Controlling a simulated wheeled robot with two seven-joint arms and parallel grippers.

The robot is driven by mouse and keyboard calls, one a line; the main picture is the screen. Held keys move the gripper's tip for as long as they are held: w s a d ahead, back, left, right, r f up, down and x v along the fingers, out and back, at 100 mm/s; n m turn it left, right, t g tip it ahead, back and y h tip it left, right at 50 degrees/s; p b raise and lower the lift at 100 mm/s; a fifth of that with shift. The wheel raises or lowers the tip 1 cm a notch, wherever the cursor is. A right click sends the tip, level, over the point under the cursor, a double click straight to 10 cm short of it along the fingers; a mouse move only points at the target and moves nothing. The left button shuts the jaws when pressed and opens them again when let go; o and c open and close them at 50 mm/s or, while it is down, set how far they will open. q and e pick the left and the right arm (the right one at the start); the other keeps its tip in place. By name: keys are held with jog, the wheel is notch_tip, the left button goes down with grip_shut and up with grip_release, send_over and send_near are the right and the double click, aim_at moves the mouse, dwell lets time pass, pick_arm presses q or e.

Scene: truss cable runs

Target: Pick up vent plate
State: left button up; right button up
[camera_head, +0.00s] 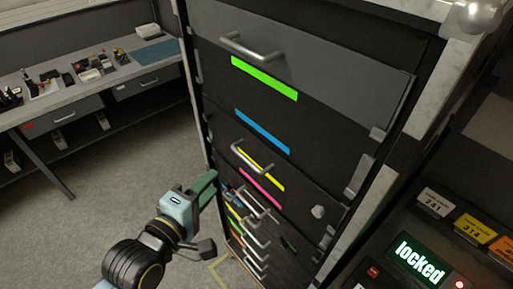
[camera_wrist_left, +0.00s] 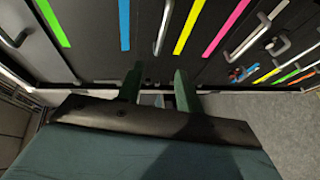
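I cannot make out a vent plate in either view. My left gripper (camera_head: 206,187) is beside the left edge of the tall dark drawer cabinet (camera_head: 300,25), near its lower drawers. In the left wrist view my left gripper (camera_wrist_left: 157,84) shows two green fingers spread apart, with nothing held between them. A silver drawer handle (camera_wrist_left: 163,27) lies beyond the gap between the fingers; I see no contact. Small coloured items (camera_wrist_left: 240,73) show near the lower drawers, too small to identify. My right gripper is in neither view.
The cabinet has several silver handles and coloured label strips, such as a green strip (camera_head: 264,78) and a blue strip (camera_head: 262,131). A workbench (camera_head: 95,98) with small items stands at left. A lit "locked" panel (camera_head: 420,261) is at lower right. The grey floor (camera_head: 130,165) between bench and cabinet is clear.

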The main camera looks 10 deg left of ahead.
pick_arm(q)
send_near(251, 156)
notch_tip(251, 156, up, 3)
jog(key=a, duration=0.1)
jog(key=x, duration=0.1)
jog(key=p+x, duration=0.1)
jog(key=x, duration=0.1)
jog(key=a+p+x, duration=0.1)
jog(key=x, duration=0.1)
jog(key=shift+w+d, duration=0.1)
jog(key=shift+w, duration=0.25)
grip_shut()
